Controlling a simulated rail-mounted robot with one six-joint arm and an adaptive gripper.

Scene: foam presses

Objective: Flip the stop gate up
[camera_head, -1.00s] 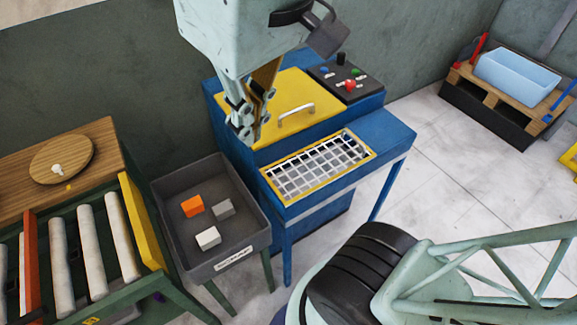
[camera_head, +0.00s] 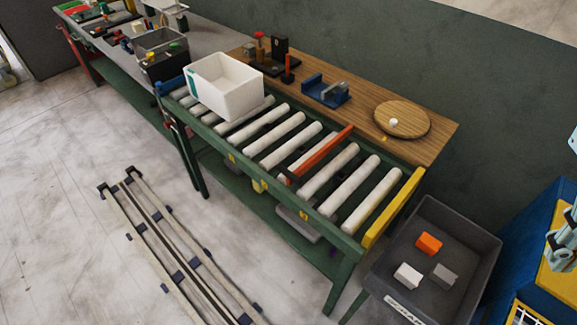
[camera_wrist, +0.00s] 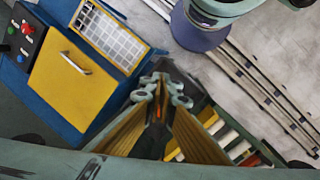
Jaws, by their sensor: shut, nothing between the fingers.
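An orange bar (camera_head: 322,150), which looks like the stop gate, runs across the roller conveyor (camera_head: 318,180) between two rollers. I cannot tell its exact tilt. A yellow plate (camera_head: 393,208) closes the conveyor's right end. My gripper (camera_head: 562,240) is partly in view at the right edge of the head view, over the blue machine, well apart from the orange bar. In the wrist view my gripper (camera_wrist: 163,85) is shut and empty, above the dark scrap bin. The conveyor's rollers (camera_wrist: 222,138) show to the right of the fingers, partly hidden by them.
A white box (camera_head: 226,86) sits on the rollers' left part. A wooden shelf behind holds a round board (camera_head: 402,118) and a blue fixture (camera_head: 326,90). The scrap bin (camera_head: 455,238) with three blocks stands between conveyor and blue machine (camera_head: 530,235). Floor rails (camera_head: 175,250) lie in front.

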